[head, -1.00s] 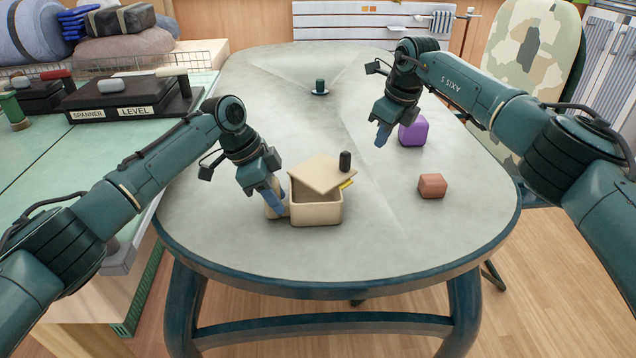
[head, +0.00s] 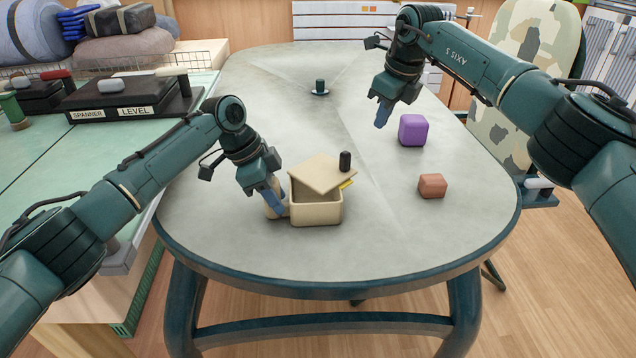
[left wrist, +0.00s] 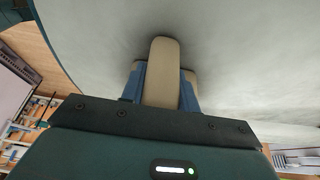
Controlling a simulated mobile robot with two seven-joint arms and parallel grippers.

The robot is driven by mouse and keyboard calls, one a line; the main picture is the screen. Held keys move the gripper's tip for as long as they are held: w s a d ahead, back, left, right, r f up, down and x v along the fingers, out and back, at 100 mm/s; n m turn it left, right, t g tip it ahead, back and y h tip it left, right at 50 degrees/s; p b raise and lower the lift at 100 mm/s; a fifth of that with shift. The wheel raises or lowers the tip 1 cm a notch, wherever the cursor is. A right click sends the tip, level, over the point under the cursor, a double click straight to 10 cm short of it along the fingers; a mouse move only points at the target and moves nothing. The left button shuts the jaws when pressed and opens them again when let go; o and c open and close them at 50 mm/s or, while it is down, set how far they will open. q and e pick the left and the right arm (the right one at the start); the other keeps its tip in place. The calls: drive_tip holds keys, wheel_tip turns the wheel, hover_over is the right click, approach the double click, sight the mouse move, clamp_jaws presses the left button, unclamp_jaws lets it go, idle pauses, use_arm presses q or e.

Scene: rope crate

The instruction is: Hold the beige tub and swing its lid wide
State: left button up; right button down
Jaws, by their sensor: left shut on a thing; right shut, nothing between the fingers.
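The beige tub (head: 316,213) stands on the grey table, left of its middle. Its beige lid (head: 321,174) is partly raised and tilted, with a dark knob (head: 345,161) at its right side, and a dark gap shows below its front edge. My left gripper (head: 275,205) is shut on the tub's handle at the tub's left side. In the left wrist view the beige handle (left wrist: 161,75) sits between the blue fingers. My right gripper (head: 381,118) is shut and empty, raised over the table behind and to the right of the tub, apart from it.
A purple block (head: 413,130) and a reddish block (head: 432,186) lie on the table (head: 400,235) to the right. A dark green object (head: 320,87) on a small disc stands at the back. A yellow piece (head: 346,184) shows beside the tub under the lid. The table's front is clear.

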idle(0.4)
drive_tip(key=s+a+r+m, duration=0.2)
drive_tip(key=s+a+m, duration=0.6)
drive_tip(key=s+m, duration=0.1)
wheel_tip(320, 180, down, 9)
idle(0.6)
drive_tip(key=shift+w+a, duration=0.1)
idle(1.8)
drive_tip(key=w, duration=0.9)
drive_tip(key=shift+d, duration=0.35)
idle(0.9)
drive_tip(key=shift+s, duration=0.15)
idle(0.4)
drive_tip(key=shift+r, duration=1.8)
